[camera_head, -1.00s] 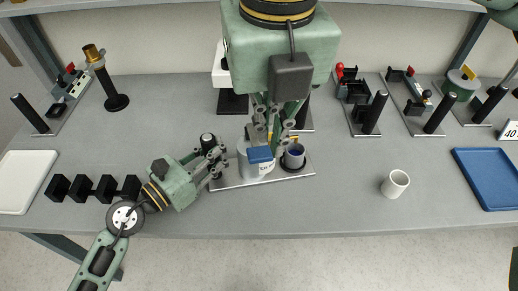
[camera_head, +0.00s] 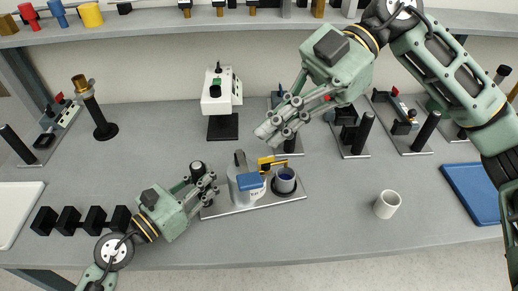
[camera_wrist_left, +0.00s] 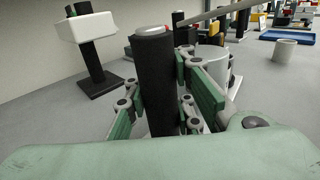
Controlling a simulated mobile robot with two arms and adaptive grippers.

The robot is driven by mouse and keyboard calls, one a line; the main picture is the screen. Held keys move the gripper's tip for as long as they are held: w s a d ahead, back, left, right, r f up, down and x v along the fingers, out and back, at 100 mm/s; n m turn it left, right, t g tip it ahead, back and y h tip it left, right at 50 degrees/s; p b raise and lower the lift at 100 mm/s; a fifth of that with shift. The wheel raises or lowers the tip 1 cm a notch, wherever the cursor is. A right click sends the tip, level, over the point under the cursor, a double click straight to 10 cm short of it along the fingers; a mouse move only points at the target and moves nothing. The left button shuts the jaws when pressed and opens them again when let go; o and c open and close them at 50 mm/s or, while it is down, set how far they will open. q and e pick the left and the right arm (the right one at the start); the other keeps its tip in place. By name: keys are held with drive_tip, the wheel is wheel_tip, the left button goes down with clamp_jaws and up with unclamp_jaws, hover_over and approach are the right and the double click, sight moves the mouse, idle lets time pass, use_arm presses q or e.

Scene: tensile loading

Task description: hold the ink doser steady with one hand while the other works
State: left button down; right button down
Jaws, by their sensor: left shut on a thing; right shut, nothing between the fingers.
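The ink doser stands on the bench on a thin metal base plate (camera_head: 240,208). It has a grey cylinder (camera_head: 237,190) with a blue part at its front, a yellow lever (camera_head: 271,162), and a small dark cup (camera_head: 285,182) with blue inside. My left gripper (camera_head: 205,186) is shut on the black upright handle (camera_head: 197,169) at the plate's left end; the handle (camera_wrist_left: 154,80) fills the middle of the left wrist view between the fingers. My right gripper (camera_head: 268,132) is shut and empty, in the air above and behind the doser, apart from it.
A white mug (camera_head: 387,204) stands to the right, with a blue tray (camera_head: 472,192) beyond it. A black weight rack (camera_head: 82,220) and a white tray (camera_head: 14,208) are at the left. A white stand device (camera_head: 219,97) is behind the doser. The front right bench is clear.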

drive_tip(key=w+d+f+m+t+y, duration=0.1)
drive_tip(key=w+d+m+y, duration=0.3)
drive_tip(key=d+m, duration=0.3)
drive_tip(key=shift+w+d+f+m+y, duration=0.15)
drive_tip(key=shift+w+f+m+y, duration=0.25)
drive_tip(key=shift+w+m, duration=0.35)
hover_over(244, 167)
drive_tip(key=s+d, duration=0.2)
drive_tip(key=d, duration=0.1)
wheel_tip(244, 167, down, 2)
use_arm(q)
drive_tip(key=shift+s, duration=0.1)
use_arm(e)
drive_tip(key=shift+t, duration=0.3)
drive_tip(key=shift+s+f, duration=0.25)
drive_tip(key=shift+f, duration=0.8)
drive_tip(key=shift+s+f, duration=0.2)
drive_tip(key=shift+f, duration=0.85)
